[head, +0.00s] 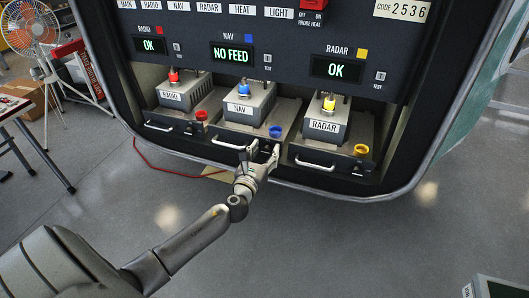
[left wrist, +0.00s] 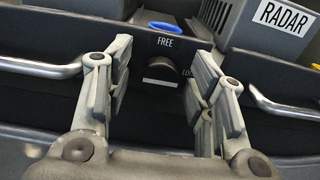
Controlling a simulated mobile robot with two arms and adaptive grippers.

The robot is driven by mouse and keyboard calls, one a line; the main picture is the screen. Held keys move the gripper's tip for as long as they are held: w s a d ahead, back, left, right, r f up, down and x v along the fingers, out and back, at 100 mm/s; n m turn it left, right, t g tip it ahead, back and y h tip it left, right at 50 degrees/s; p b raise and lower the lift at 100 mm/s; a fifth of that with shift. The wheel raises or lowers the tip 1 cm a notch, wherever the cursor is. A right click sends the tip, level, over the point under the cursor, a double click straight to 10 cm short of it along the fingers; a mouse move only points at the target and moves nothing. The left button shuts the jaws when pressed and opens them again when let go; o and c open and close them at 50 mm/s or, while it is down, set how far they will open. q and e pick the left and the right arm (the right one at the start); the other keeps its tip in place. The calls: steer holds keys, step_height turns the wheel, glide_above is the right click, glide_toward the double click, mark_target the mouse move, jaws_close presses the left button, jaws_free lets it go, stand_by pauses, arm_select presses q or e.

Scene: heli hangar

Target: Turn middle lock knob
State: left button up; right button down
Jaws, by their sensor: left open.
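The middle lock knob (left wrist: 160,72) is a small dark and silver knob on the front of the middle drawer. It sits below the word FREE, with a partly covered LOCK label to its right. In the left wrist view my left gripper (left wrist: 161,58) is open, one finger on each side of the knob, and does not visibly grip it. In the head view my left gripper (head: 260,152) is at the front of the NAV drawer (head: 228,140), right of its handle, and largely hides the knob. My right gripper is not in view.
The RADIO drawer (head: 160,123) and RADAR drawer (head: 310,150) flank the middle one. Blue ring (head: 275,131) and yellow ring (head: 361,150) stand on the drawers. The NAV display (head: 232,54) reads NO FEED. Silver handles (left wrist: 40,68) lie on both sides of my fingers.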

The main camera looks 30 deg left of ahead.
arm_select(q)
steer(key=c, duration=1)
steer(key=shift+n, duration=0.4)
steer(key=n+b, duration=0.1)
steer(key=n, duration=0.1)
steer(key=shift+f+n, duration=0.1)
steer(key=shift+n, duration=0.3)
steer(key=n+b, duration=0.1)
steer(key=n, duration=0.4)
steer(key=shift+a+n+b, duration=0.1)
steer(key=shift+n+b, duration=0.2)
steer(key=shift+b, duration=0.05)
steer(key=n, duration=0.4)
steer(key=shift+b, duration=0.3)
steer(key=shift+f+n, duration=0.1)
steer(key=shift+n, duration=2.4)
